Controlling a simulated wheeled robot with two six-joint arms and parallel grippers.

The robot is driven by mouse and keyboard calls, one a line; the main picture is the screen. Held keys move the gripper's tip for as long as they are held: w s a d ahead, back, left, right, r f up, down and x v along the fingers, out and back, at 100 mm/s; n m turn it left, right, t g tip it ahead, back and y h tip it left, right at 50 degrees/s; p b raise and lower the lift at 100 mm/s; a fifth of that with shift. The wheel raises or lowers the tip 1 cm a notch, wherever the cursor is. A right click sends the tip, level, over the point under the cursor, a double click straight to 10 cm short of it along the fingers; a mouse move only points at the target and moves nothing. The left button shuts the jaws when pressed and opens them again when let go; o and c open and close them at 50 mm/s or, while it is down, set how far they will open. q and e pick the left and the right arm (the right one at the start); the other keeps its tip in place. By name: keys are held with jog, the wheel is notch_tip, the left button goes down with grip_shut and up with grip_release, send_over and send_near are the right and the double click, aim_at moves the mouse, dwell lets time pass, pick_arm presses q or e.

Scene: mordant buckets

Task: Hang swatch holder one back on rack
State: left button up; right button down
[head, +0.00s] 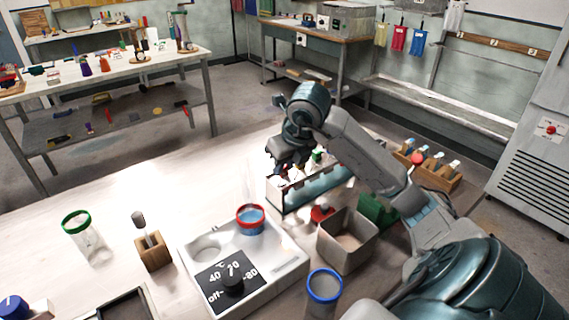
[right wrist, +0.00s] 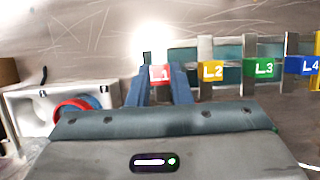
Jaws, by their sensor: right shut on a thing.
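My right gripper (head: 288,160) is over the left end of the rack (head: 277,200) in the head view. In the right wrist view its two fingers (right wrist: 160,92) are shut on swatch holder one, with its red L1 tag (right wrist: 160,74) between them. Holder one lines up with the yellow L2 (right wrist: 211,70), green L3 (right wrist: 263,67) and blue L4 (right wrist: 302,65) holders in a row. Whether holder one rests on the rack or hangs free of it is hidden by the gripper. My left gripper is not in view.
The white heater unit (head: 291,265) holds a red-rimmed beaker (head: 250,219). A grey square bin (head: 347,255) and blue-rimmed beaker (head: 324,287) stand nearer. A green-rimmed beaker (head: 82,238) and wooden block (head: 153,255) are left.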

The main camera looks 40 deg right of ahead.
jog(key=c, duration=1.2)
grip_release()
jog(key=shift+c, duration=0.2)
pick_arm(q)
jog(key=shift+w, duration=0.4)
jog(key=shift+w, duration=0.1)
pick_arm(e)
jog(key=shift+r, duration=0.15)
pick_arm(q)
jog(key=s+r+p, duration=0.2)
jog(key=p, duration=0.1)
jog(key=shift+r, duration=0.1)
pick_arm(e)
jog(key=v, duration=1)
jog(key=shift+r, duration=0.25)
jog(key=shift+s+a, duration=0.1)
